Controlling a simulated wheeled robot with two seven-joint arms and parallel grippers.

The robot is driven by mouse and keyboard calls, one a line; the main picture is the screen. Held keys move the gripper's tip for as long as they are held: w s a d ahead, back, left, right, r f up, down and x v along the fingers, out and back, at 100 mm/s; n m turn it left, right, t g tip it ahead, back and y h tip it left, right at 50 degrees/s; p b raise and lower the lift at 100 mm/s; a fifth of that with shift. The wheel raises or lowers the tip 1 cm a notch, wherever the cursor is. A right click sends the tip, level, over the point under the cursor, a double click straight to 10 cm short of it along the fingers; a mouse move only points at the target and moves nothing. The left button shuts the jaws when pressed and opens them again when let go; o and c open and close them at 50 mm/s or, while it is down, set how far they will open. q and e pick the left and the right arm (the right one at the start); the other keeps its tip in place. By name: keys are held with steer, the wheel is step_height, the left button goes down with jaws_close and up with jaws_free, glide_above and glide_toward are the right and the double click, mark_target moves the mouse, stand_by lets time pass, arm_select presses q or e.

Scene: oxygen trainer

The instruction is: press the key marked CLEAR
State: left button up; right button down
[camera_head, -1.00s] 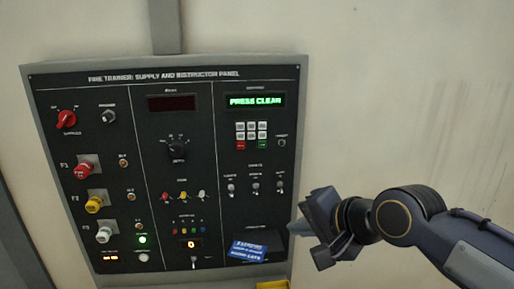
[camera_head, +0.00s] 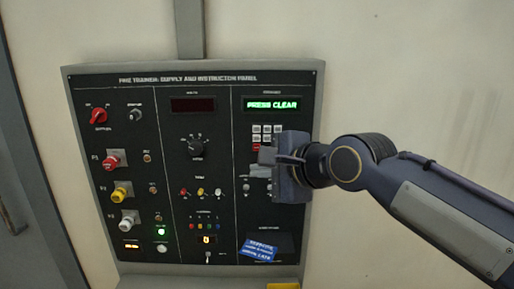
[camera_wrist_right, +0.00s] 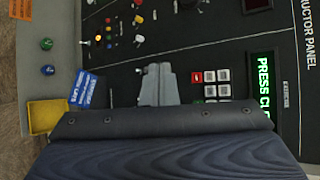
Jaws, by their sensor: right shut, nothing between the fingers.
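The panel's display (camera_head: 272,105) reads PRESS CLEAR in green letters; it is cut off in the right wrist view (camera_wrist_right: 263,85). The keypad (camera_head: 267,130) is below it, with white keys, a red key (camera_head: 256,147) and a green key (camera_wrist_right: 197,101). The key markings are too small to read, so I cannot tell which says CLEAR. My right gripper (camera_head: 266,156) is shut and empty, in front of the panel just below the red key. It hides the keypad's lower right in the head view. Contact cannot be told. My left gripper is not in view.
Toggle switches (camera_head: 246,187) lie below the gripper, partly hidden by it. A blue card (camera_head: 258,250) and a yellow bin (camera_wrist_right: 45,116) are lower down. Knobs and coloured buttons fill the panel's left and middle columns. Bare wall lies right of the panel.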

mark_target(257, 147)
steer(key=w+p, duration=0.2)
steer(key=w, duration=0.6)
steer(key=shift+w, duration=0.15)
stand_by(1.9)
steer(key=shift+w+p, duration=0.3)
steer(key=shift+w, duration=0.1)
steer(key=shift+w, duration=0.3)
stand_by(0.5)
steer(key=shift+s, duration=0.75)
